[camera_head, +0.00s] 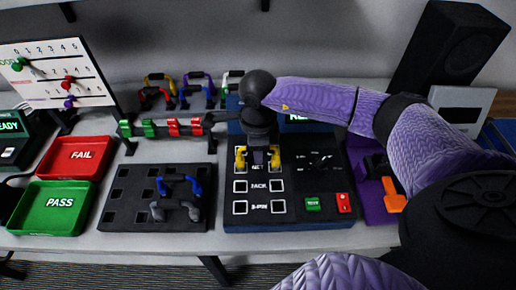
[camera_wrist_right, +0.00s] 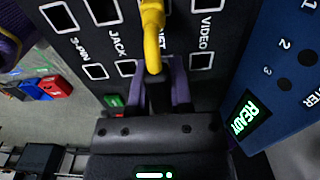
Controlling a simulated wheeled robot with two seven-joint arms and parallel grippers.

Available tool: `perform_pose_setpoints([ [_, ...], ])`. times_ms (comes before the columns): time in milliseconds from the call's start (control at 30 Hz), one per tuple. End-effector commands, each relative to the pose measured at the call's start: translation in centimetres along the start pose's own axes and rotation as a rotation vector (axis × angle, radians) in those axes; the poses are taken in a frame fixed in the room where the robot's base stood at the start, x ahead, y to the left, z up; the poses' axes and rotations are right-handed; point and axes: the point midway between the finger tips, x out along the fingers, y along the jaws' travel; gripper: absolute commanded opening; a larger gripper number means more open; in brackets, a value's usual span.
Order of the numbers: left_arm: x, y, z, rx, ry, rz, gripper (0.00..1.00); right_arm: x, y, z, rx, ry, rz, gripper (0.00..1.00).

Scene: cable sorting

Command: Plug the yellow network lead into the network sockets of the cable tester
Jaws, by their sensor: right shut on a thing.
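The cable tester (camera_head: 330,212) is a dark panel with a blue edge and labelled pairs of square sockets; its face also shows in the right wrist view (camera_wrist_right: 98,15). The yellow network lead (camera_head: 240,155) is at the NET row, with a yellow end on each side of my right gripper (camera_head: 260,160). In the right wrist view the lead (camera_wrist_right: 152,40) shows as a yellow arch, and my right gripper (camera_wrist_right: 160,92) is shut on it. The gripper hides its middle. I cannot tell whether the ends are seated in the sockets. My left gripper is not in view.
Left of the tester lies a black board (camera_head: 125,205) with a blue and a grey lead. A red FAIL tray (camera_head: 75,158) and green PASS tray (camera_head: 50,208) are farther left. A rack with red and green clips (camera_head: 160,128) stands behind. An orange-handled item (camera_head: 393,197) sits right.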

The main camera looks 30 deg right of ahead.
Motion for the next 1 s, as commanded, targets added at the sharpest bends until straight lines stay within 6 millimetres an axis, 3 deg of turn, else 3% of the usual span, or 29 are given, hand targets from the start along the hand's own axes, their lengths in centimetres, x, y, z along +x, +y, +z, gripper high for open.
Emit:
perform_pose_setpoints([
  [267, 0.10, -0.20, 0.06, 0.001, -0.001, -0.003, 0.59, 0.11, 0.00, 0.00, 0.000, 0.000, 0.000, 0.00],
  [300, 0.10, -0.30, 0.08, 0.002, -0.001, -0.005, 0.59, 0.10, 0.00, 0.00, 0.000, 0.000, 0.000, 0.28],
  [500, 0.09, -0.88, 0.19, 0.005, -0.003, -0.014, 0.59, 0.11, 0.00, 0.00, 0.000, 0.000, 0.000, 0.67],
  [667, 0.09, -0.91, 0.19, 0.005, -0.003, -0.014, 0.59, 0.11, 0.00, 0.00, 0.000, 0.000, 0.000, 0.67],
  [800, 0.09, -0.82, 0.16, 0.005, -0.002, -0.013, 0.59, 0.12, 0.01, 0.00, 0.000, 0.000, 0.000, 0.96],
  [833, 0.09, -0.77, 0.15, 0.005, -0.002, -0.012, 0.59, 0.12, 0.00, 0.00, 0.000, 0.000, 0.000, 1.00],
  [1000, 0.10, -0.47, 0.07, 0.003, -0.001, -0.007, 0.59, 0.12, 0.01, 0.00, 0.000, 0.000, 0.000, 1.00],
])
